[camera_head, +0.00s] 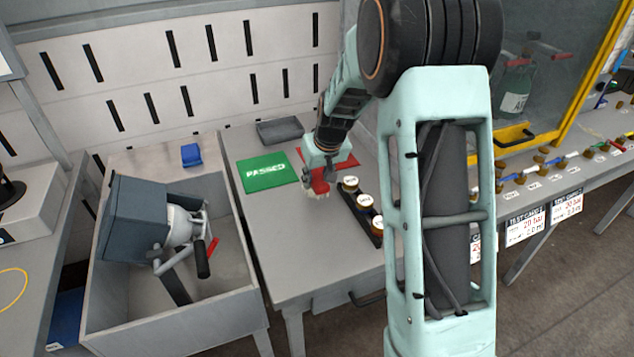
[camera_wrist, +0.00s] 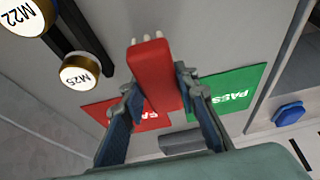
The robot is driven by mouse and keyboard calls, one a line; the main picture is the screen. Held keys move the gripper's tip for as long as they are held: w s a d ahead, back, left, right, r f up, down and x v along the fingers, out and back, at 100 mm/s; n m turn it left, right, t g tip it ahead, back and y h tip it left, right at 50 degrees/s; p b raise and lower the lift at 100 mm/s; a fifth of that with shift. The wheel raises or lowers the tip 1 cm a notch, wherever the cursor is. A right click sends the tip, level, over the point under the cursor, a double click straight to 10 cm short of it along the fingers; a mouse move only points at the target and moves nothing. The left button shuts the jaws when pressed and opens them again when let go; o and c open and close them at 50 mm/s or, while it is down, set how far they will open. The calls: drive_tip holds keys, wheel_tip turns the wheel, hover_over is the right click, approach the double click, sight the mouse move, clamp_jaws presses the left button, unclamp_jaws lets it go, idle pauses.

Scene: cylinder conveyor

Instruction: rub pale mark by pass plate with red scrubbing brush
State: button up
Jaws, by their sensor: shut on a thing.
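My gripper (camera_wrist: 158,92) is shut on the red scrubbing brush (camera_wrist: 152,66), one finger on each side of its block. Pale bristle tufts show at the brush's far end in the wrist view. In the head view the brush (camera_head: 319,184) hangs from my gripper (camera_head: 322,168) low over the table, between the plates and the round caps. I cannot tell whether the bristles touch the table. The green PASSED plate (camera_head: 267,172) lies flat on the table to the left. A red plate (camera_head: 344,161) lies behind my gripper, partly hidden. I cannot make out the pale mark in either view.
A dark rack with several labelled round caps (camera_head: 364,201) stands right of the brush. A grey tray (camera_head: 280,130) sits at the table's back. A blue block (camera_head: 191,154) and a grey bin (camera_head: 170,318) holding equipment are at the left. The table front is clear.

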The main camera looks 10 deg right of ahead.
sight(315, 172)
drive_tip(key=shift+r+p, duration=1.2)
drive_tip(key=shift+r, duration=1.05)
